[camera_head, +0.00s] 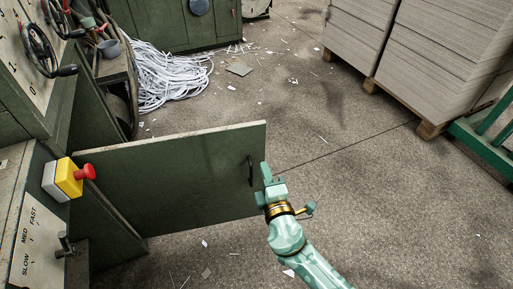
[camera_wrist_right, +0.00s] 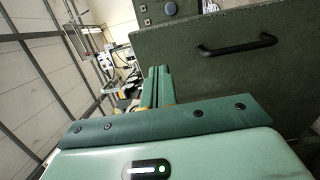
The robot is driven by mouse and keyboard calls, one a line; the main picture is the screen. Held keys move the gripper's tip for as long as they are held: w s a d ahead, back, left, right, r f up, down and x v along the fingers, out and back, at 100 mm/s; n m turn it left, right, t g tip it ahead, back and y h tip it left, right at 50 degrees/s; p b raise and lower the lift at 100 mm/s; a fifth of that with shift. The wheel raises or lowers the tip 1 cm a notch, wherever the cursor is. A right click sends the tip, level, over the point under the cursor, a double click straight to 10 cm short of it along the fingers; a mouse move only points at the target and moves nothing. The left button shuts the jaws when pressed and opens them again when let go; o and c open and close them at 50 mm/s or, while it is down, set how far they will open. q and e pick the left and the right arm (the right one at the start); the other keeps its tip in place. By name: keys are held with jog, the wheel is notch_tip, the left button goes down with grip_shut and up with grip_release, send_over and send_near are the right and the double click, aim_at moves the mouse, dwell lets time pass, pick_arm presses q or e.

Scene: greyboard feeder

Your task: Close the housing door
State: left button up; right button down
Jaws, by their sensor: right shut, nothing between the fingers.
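The housing door (camera_head: 165,180) is a flat dark green panel. It stands open, swung out from the machine at the left over the floor. A black bar handle (camera_head: 250,171) sits near its free edge, on the face toward me. The door (camera_wrist_right: 240,75) and its handle (camera_wrist_right: 237,46) also show in the wrist view. My right gripper (camera_head: 266,172) is shut and empty beside the door's free edge, just right of the handle. Its fingers (camera_wrist_right: 158,85) point toward the door in the wrist view. I cannot tell whether they touch it. My left gripper is not in view.
The machine side carries a red stop button (camera_head: 85,172) on a yellow box and a speed panel (camera_head: 35,235). Pallets of stacked grey board (camera_head: 430,50) stand at the upper right. White paper strips (camera_head: 165,80) lie behind the door. The floor right of the door is mostly clear.

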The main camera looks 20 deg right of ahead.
aim_at(255, 139)
jog(key=w, duration=0.2)
jog(key=w+d, duration=0.1)
jog(key=w, duration=0.2)
jog(key=w+b, duration=0.1)
jog(key=w, duration=0.2)
jog(key=shift+d+f, duration=0.15)
jog(key=shift+w+d, duration=0.1)
jog(key=shift+w, duration=0.5)
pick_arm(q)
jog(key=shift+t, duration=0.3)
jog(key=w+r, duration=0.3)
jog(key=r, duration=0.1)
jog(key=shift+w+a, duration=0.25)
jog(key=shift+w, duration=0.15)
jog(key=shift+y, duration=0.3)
